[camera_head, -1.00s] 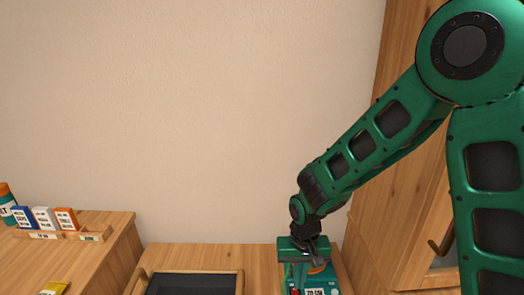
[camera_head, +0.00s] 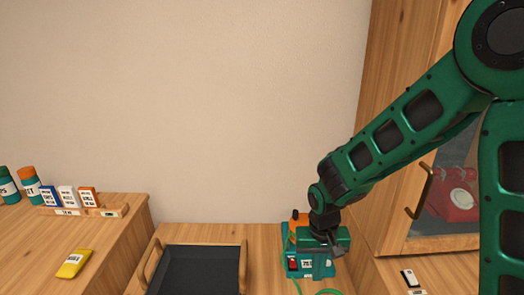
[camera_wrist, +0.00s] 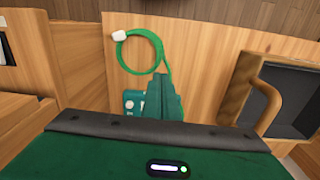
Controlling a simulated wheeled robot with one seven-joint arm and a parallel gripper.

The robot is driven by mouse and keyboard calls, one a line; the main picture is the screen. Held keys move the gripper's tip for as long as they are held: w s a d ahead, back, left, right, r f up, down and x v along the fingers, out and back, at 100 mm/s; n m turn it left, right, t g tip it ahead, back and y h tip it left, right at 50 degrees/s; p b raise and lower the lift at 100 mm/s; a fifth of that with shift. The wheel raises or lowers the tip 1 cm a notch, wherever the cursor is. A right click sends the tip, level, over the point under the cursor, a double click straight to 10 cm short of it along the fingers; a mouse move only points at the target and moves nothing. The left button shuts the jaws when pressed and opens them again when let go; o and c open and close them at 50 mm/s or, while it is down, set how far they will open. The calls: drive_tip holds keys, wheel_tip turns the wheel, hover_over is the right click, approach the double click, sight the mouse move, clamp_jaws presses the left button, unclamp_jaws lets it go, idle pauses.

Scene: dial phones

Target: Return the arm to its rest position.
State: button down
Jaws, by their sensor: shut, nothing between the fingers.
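My green arm comes in from the right in the head view and bends down to my gripper (camera_head: 322,258), which is shut and empty. The gripper hangs over or in front of a teal device (camera_head: 292,262) with an orange top and a red part, hiding some of it. I cannot tell whether they touch. In the wrist view my gripper's green housing fills the bottom edge, and the teal device (camera_wrist: 134,104) shows its front controls beyond it. A green cable (camera_wrist: 160,50) loops from the device to a white plug (camera_wrist: 120,35).
A black tray (camera_head: 152,262) with wooden handles sits left of the device. A yellow packet (camera_head: 74,263) and small labelled boxes (camera_head: 68,196) are on the left counter. A wooden cabinet at right holds a red phone (camera_head: 452,202) behind glass; its handle (camera_head: 422,195) sticks out.

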drive_tip(key=s+d+r+m, duration=0.25)
drive_tip(key=d+r, duration=0.25)
drive_tip(key=d, duration=0.4)
drive_tip(key=s+d+r+m, duration=0.1)
drive_tip(key=s+d+r, duration=0.35)
drive_tip(key=d, duration=0.35)
drive_tip(key=s+d+r+m, duration=0.1)
drive_tip(key=s+d+r, duration=0.2)
drive_tip(key=s, duration=0.4)
drive_tip(key=s+d+r+m, duration=0.1)
drive_tip(key=s+d+r, duration=0.2)
drive_tip(key=s+d, duration=0.2)
drive_tip(key=shift+s+d+r+y, duration=0.2)
drive_tip(key=shift+s+d+y, duration=0.1)
drive_tip(key=shift+s, duration=0.8)
drive_tip(key=shift+m, duration=0.25)
